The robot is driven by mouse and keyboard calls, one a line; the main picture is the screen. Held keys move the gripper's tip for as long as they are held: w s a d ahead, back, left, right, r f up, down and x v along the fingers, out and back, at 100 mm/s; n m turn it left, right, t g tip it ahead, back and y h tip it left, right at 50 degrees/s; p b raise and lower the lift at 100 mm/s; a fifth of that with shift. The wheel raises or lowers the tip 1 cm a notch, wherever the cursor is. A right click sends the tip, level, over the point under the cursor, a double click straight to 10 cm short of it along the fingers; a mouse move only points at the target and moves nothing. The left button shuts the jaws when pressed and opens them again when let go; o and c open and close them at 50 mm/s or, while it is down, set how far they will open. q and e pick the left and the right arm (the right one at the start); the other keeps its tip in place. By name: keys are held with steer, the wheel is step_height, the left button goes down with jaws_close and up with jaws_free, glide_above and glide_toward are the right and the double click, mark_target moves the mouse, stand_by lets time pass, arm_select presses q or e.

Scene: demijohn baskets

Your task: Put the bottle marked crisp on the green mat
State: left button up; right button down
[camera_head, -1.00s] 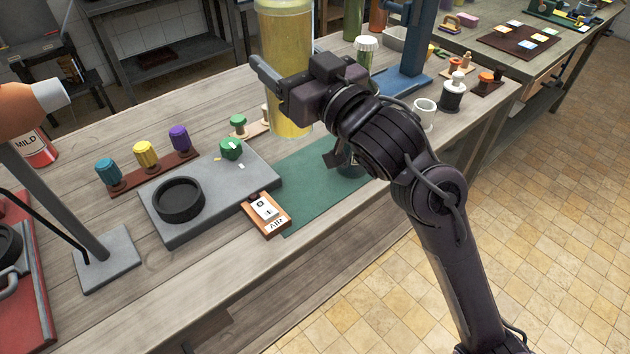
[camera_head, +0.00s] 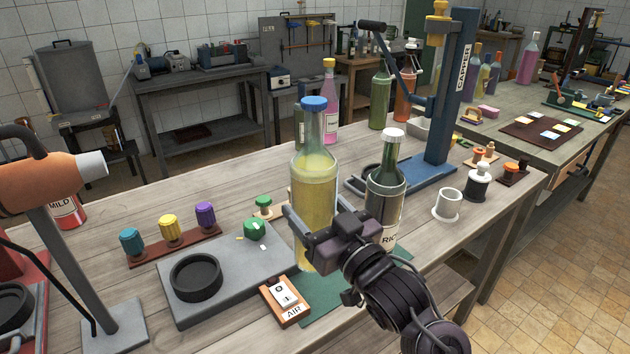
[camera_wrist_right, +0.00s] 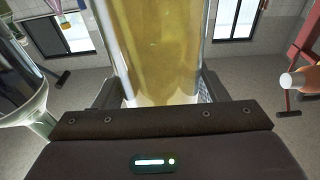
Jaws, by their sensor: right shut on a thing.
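A tall bottle of yellow liquid with a blue cap (camera_head: 315,185) is in my right gripper (camera_head: 318,222), which is shut around its lower body. It is upright, and no label on it is readable. It also shows close up in the right wrist view (camera_wrist_right: 165,50). The green mat (camera_head: 325,308) lies below and around its base, partly hidden by my gripper and arm. I cannot tell whether the base touches the mat. A dark bottle with a white cap and a label starting "RIC" (camera_head: 384,200) stands at the mat's right end. My left gripper is not in view.
A grey plate with a black ring (camera_head: 235,262) and an orange AIR switch block (camera_head: 285,302) lie left of the mat. A blue capper stand (camera_head: 450,110) and a white cup (camera_head: 447,205) are to the right. A pink bottle (camera_head: 330,110) stands behind.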

steer(key=shift+f, duration=3.75)
steer(key=c, duration=0.7)
jaws_free()
steer(key=shift+f, duration=0.45)
steer(key=o, duration=0.4)
steer(key=shift+r, duration=0.1)
steer(key=shift+r, duration=0.1)
steer(key=shift+b+v, duration=1.05)
steer(key=shift+v, duration=5.05)
